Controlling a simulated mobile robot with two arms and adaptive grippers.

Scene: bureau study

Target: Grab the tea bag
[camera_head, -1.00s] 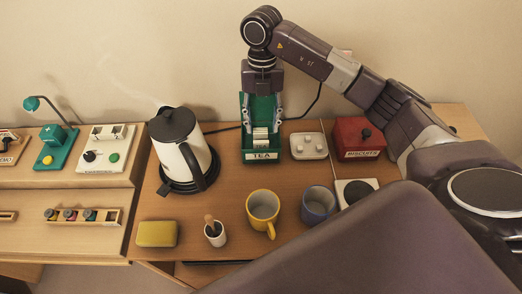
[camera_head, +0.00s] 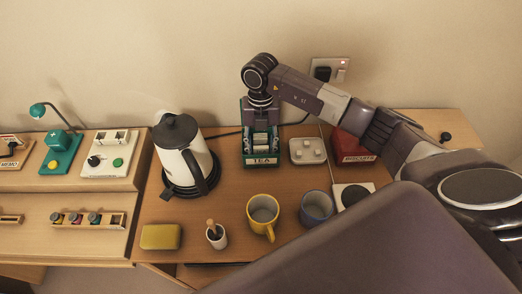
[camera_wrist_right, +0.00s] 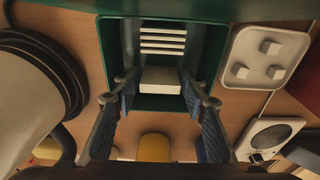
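The green tea box (camera_head: 246,160), labelled TEA, stands open at the back of the desk. In the right wrist view its green rim (camera_wrist_right: 215,45) frames several white tea bags (camera_wrist_right: 162,42) in a row. A nearer, larger-looking white tea bag (camera_wrist_right: 160,80) lies between my right fingers. My right gripper (camera_head: 261,140) points down into the box from above. In the wrist view the right fingers (camera_wrist_right: 159,78) are spread on either side of this bag, with narrow gaps apparent; contact is not clear. My left gripper is not in view.
A white kettle (camera_head: 203,158) stands left of the box. A white block with knobs (camera_head: 307,150) and a red biscuit tin (camera_head: 350,146) stand right. In front are a yellow mug (camera_head: 262,210), blue mug (camera_head: 316,207), small cup (camera_head: 217,237) and yellow sponge-like block (camera_head: 160,237).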

